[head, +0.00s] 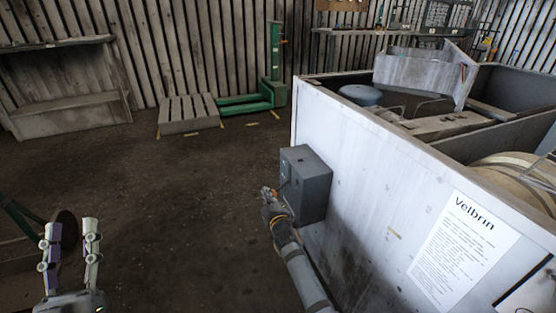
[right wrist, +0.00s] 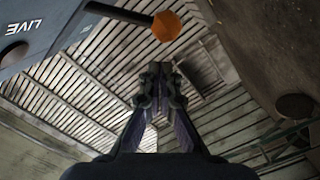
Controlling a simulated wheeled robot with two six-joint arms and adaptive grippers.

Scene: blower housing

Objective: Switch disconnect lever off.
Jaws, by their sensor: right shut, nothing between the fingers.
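The disconnect box (head: 307,183) is a grey box on the side of the white blower housing (head: 365,170). In the right wrist view its grey face (right wrist: 60,30) shows the word LIVE upside down. A dark lever (right wrist: 120,13) with an orange knob (right wrist: 166,26) sticks out from it. My right gripper (head: 266,192) is beside the box's left side in the head view. Its fingers (right wrist: 158,80) are shut and empty, apart from the knob in the picture. The lever is not clear in the head view. My left gripper (head: 72,228) is open and empty at lower left.
A white label sheet (head: 462,245) marked Velbrin is on the housing. A wooden pallet (head: 188,113) and a green pallet jack (head: 262,95) stand at the back. A grey shelf unit (head: 65,100) is at the back left. The dark floor (head: 170,190) left of the box is clear.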

